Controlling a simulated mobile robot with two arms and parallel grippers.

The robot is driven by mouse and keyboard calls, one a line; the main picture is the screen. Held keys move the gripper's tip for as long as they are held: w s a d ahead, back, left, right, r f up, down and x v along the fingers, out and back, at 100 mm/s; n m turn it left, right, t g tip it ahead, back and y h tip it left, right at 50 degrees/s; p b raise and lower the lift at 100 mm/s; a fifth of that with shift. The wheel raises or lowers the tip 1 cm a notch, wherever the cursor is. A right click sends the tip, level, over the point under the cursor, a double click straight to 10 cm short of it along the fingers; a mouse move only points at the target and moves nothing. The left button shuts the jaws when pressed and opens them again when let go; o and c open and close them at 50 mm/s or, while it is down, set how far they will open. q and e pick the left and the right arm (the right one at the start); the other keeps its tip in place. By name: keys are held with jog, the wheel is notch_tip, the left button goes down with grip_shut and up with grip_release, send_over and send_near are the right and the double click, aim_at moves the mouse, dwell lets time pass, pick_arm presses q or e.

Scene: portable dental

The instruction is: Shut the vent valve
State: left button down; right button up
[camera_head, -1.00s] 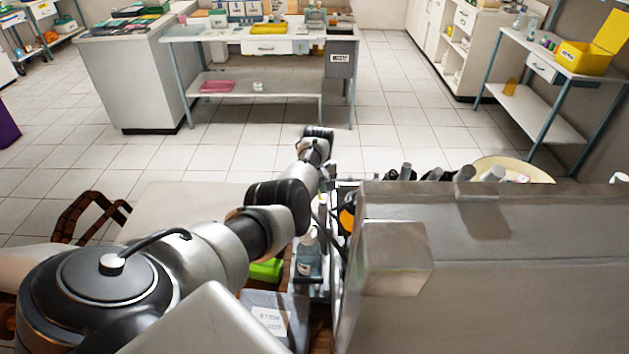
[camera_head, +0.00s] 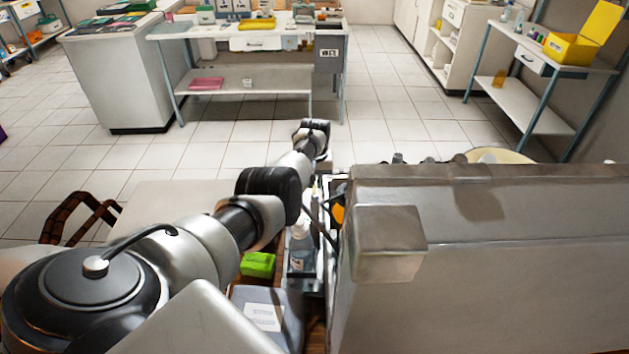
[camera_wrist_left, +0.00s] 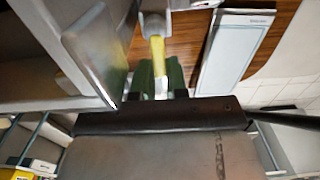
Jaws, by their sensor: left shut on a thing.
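In the left wrist view a yellow lever (camera_wrist_left: 158,52) sticks out from a grey round fitting (camera_wrist_left: 153,17), and I take it to be the vent valve's handle. My left gripper (camera_wrist_left: 161,75) has its dark green fingers on either side of the lever's end and is shut on it. The exact grip is partly hidden. In the head view my left arm reaches forward along the left side of a big grey metal case (camera_head: 480,275). The fingers and the valve cannot be made out there. My right gripper is not in view.
A clear bottle (camera_head: 300,250), a bright green box (camera_head: 258,264) and a grey box with a white label (camera_head: 262,317) stand left of the case. A cream basin (camera_head: 505,156) shows behind it. A white workbench (camera_head: 250,37) stands farther off, with open tiled floor before it.

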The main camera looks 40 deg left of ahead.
pick_arm(q)
jog(key=c, duration=1.1)
grip_release()
jog(key=shift+c, duration=0.2)
jog(key=shift+r, duration=0.35)
notch_tip(320, 180, up, 3)
jog(key=shift+f+p, duration=0.2)
jog(key=shift+p, duration=0.75)
notch_tip(320, 180, up, 8)
jog(key=shift+f+p, duration=0.2)
jog(key=shift+p, duration=0.1)
